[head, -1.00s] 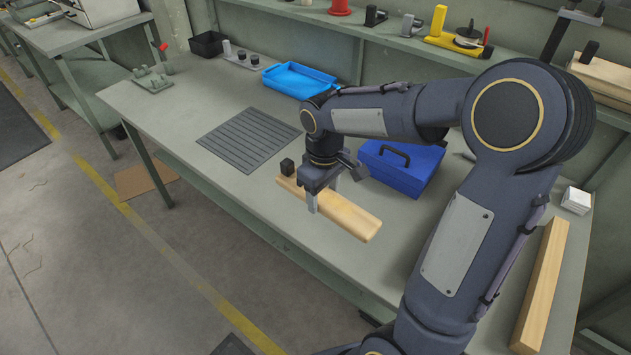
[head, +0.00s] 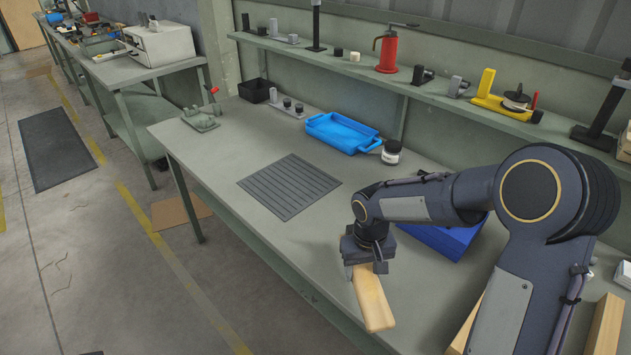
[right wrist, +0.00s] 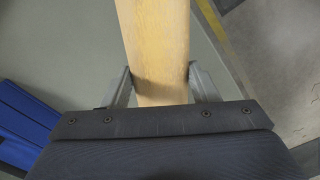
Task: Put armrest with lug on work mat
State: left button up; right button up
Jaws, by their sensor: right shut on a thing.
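The armrest is a pale wooden bar (head: 373,302), held near the bench's front edge with one end pointing toward me. Its black lug is not visible now; the far part of the bar is hidden behind my gripper. My right gripper (head: 366,268) is shut on the bar, with a finger on each side. In the right wrist view the bar (right wrist: 156,40) runs between the two fingers of the gripper (right wrist: 162,85). I cannot tell how high the bar is above the bench. The grey ribbed work mat (head: 289,186) lies flat and empty, left of and beyond the gripper. My left gripper is not in view.
A blue case (head: 447,238) is partly hidden behind my arm. The bench between mat and gripper is clear.

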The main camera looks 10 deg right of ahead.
aim_at(289, 183)
jog(key=i+j+z, duration=0.5)
jog(key=j, duration=0.15)
jog(key=i+j+z, duration=0.1)
jog(key=j+z, duration=0.15)
jog(key=j, duration=0.15)
